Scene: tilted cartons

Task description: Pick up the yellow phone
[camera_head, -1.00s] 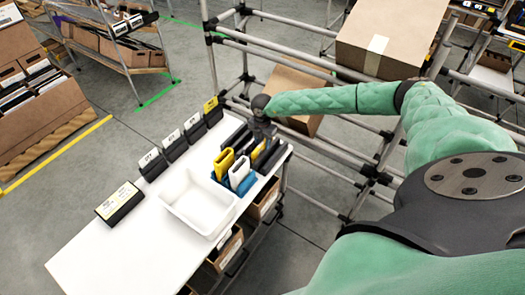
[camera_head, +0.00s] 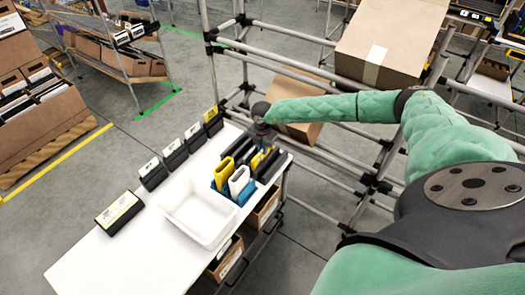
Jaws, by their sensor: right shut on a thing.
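Several phones stand upright in a blue holder (camera_head: 219,187) at the right end of the white table. A yellow phone (camera_head: 223,172) stands at its left side, with a white phone (camera_head: 239,181) beside it. Another yellow phone (camera_head: 258,159) shows just below my right gripper (camera_head: 263,142), partly hidden by the phones around it. My right gripper reaches down over the back of the holder and is shut on this yellow phone; its fingertips are small and dark here. My left gripper is out of view.
An empty white bin (camera_head: 200,216) sits left of the holder. Black label stands (camera_head: 173,154) line the table's back edge. A pipe rack with tilted cartons (camera_head: 390,38) stands behind my right arm. The table's front left is bare.

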